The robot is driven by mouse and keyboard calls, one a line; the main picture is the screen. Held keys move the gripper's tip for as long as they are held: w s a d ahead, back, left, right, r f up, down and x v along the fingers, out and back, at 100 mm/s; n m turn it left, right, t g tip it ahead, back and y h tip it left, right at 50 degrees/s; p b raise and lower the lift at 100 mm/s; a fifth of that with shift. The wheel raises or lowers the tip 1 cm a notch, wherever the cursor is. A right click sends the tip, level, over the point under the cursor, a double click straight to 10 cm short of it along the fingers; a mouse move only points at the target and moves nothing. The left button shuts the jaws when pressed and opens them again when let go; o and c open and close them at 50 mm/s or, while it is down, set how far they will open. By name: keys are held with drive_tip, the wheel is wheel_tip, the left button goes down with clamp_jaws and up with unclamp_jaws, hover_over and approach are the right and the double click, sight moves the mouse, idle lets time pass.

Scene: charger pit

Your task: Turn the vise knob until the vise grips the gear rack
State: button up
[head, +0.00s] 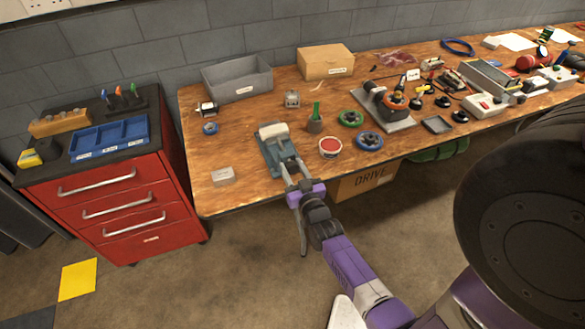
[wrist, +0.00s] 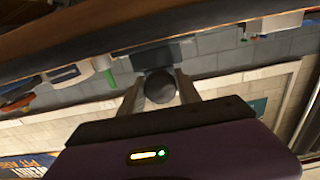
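The vise (head: 270,155) has a blue-teal base and stands near the front edge of the wooden bench in the head view. A pale grey-white block (head: 272,129) shows at its top, but I cannot tell rack from jaw at this size. The vise knob (wrist: 160,88) is dark and round, and lies between my two fingers in the wrist view. My gripper (head: 288,165) reaches the vise's front end, one finger on each side of the knob. The fingers are spread about the knob's width. Whether both press on it is not clear.
A red-lidded round tin (head: 330,147), a green-handled tool in a cup (head: 315,120) and a blue ring (head: 369,141) lie right of the vise. A small pale block (head: 222,176) lies left. A red drawer cabinet (head: 110,205) stands left of the bench (head: 235,200).

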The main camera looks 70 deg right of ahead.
clamp_jaws()
drive_tip(key=m+b, duration=0.1)
drive_tip(key=m, duration=0.2)
drive_tip(key=shift+f, duration=0.1)
drive_tip(key=m+b, duration=0.1)
drive_tip(key=m, duration=0.2)
drive_tip(key=shift+a+m+b, duration=0.1)
drive_tip(key=shift+m+b, duration=0.3)
drive_tip(key=m+b, duration=0.1)
drive_tip(key=m, duration=0.2)
drive_tip(key=shift+w+m, duration=0.1)
drive_tip(key=shift+m, duration=0.2)
drive_tip(key=shift+m+b, duration=0.6)
drive_tip(key=shift+m, duration=1.1)
drive_tip(key=shift+m, duration=0.3)
